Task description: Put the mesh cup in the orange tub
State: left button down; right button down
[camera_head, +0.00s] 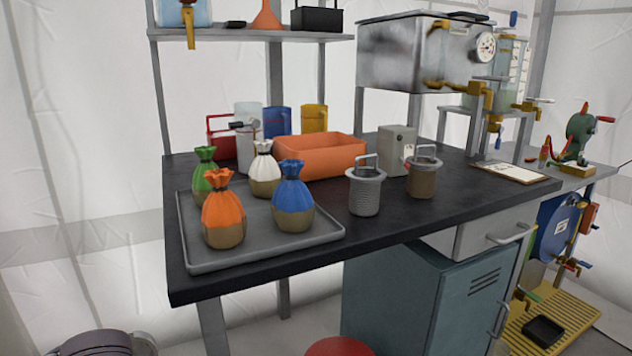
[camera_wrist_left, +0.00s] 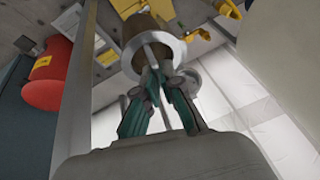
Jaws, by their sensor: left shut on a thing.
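The orange tub (camera_head: 335,158) stands at the back middle of the dark table, and its inside is mostly hidden by its front wall. A grey mesh-sided cup (camera_head: 365,192) with a raised handle stands upright on the table right of the tray. A similar cup (camera_head: 423,182) with a brown body and grey rim stands to its right. In the left wrist view my left gripper (camera_wrist_left: 155,78) is shut on the thin rod of a brown round thing with a grey rim (camera_wrist_left: 150,42). I cannot tell its exact kind. No gripper shows in the head view.
A grey tray (camera_head: 262,250) with several tied bags fills the table's left side. A grey box (camera_head: 397,150) stands behind the cups, and mugs stand left of the tub. The table's front right is clear. A red round thing (camera_wrist_left: 50,78) shows in the left wrist view.

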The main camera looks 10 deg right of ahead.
aim_at(302, 172)
jog(key=l+u, duration=0.15)
jog(key=l, duration=1.35)
jog(key=l+u, duration=0.15)
jog(key=l, duration=1.4)
jog(key=k, duration=0.05)
